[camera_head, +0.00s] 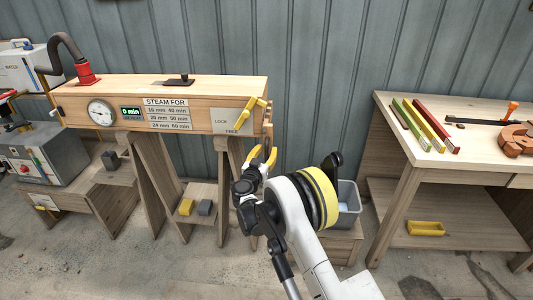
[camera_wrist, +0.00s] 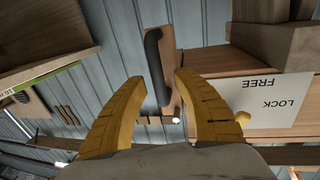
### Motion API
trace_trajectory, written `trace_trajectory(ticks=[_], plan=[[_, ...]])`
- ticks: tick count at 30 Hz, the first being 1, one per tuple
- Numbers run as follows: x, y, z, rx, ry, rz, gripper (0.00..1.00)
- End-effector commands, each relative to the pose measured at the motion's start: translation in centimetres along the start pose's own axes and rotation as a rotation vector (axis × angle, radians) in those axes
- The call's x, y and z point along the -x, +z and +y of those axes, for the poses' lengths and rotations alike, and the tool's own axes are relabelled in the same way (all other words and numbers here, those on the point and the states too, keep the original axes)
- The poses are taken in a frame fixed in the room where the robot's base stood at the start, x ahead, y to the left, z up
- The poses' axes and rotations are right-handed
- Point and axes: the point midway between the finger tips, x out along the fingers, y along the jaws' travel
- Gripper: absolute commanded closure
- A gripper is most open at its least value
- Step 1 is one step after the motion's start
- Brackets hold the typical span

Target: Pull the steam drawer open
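The wooden steam box (camera_head: 200,102) rests on trestles, with a gauge, a green "0 min" display and a "STEAM FOR" chart on its front. Its right part carries a LOCK/FREE plate (camera_head: 228,120) and a yellow lever (camera_head: 247,115), slanted, its lower end near FREE. In the wrist view the plate (camera_wrist: 275,95) is at right. A dark bar handle (camera_wrist: 156,65) on a wooden end panel (camera_wrist: 170,45) lies ahead, between the fingers in the picture; contact cannot be told. My gripper (camera_wrist: 160,77) is open. In the head view my gripper (camera_head: 263,157) is below the box's right end.
A workbench (camera_head: 440,165) at right holds coloured strips (camera_head: 425,125) and an orange-handled tool. A grey bin (camera_head: 348,203) stands behind my arm. A red fitting with a dark hose (camera_head: 70,55) is on the box's left end. Floor between box and bench is partly open.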

Motion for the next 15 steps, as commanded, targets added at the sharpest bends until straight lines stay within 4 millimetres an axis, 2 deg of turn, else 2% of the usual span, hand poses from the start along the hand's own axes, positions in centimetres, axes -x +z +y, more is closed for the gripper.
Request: trace_trajectory(ticks=[6,8,9,10,15], plan=[[-0.01,-0.04,0.01,0.0,0.0,0.0,0.65],[-0.01,-0.04,0.01,0.0,0.0,0.0,0.84],[0.0,-0.04,0.01,0.0,0.0,0.0,0.96],[0.0,-0.04,0.01,0.0,0.0,0.0,1.0],[0.01,-0.03,0.04,0.0,0.0,0.0,1.0]])
